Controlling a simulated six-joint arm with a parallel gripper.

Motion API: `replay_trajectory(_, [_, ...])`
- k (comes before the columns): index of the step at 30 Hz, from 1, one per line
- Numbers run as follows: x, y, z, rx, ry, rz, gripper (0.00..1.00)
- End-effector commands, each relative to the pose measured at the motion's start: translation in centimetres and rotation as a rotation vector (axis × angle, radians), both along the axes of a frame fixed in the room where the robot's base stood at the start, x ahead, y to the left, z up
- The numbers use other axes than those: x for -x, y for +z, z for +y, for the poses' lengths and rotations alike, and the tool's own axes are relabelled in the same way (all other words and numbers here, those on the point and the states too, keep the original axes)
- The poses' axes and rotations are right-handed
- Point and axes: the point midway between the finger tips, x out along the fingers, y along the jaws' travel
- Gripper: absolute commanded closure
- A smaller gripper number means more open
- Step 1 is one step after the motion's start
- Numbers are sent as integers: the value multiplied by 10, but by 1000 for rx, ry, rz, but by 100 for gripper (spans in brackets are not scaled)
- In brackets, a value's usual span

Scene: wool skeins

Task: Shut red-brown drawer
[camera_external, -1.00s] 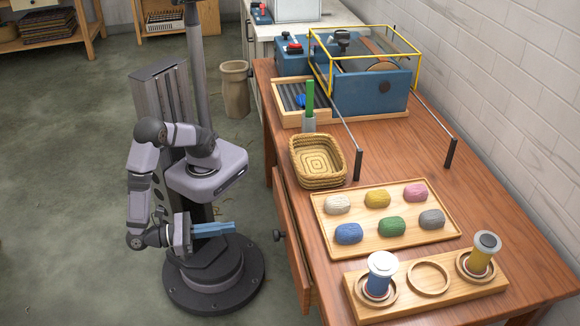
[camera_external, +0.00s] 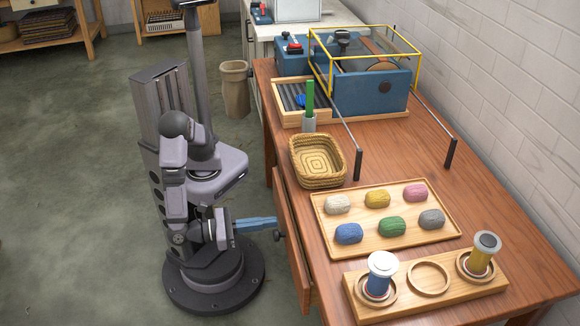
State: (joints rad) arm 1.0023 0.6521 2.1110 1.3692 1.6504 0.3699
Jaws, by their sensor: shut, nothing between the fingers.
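The red-brown drawer (camera_external: 291,240) is in the left side of the wooden table, and its front stands out a little from the table edge. Its dark round knob (camera_external: 279,236) faces my arm. My gripper (camera_external: 274,222) has blue fingers, shut and empty, pointing right at the drawer front. The fingertips are close beside the knob, slightly above it in the picture. I cannot tell whether they touch the knob or the drawer front. The inside of the drawer is hidden.
On the table (camera_external: 400,160) are a woven basket (camera_external: 318,183), a tray (camera_external: 440,238) of several wool skeins, and a wooden holder (camera_external: 412,308) with two spools. A blue machine (camera_external: 370,92) with a yellow frame stands at the back.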

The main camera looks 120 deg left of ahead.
Motion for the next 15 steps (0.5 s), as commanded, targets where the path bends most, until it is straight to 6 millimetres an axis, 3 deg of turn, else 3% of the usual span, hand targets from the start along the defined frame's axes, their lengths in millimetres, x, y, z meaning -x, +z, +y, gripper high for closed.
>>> replay_trajectory(6, [-12,0,13,0,2,1,100])
replay_trajectory(15, [-14,0,14,-1,0,1,100])
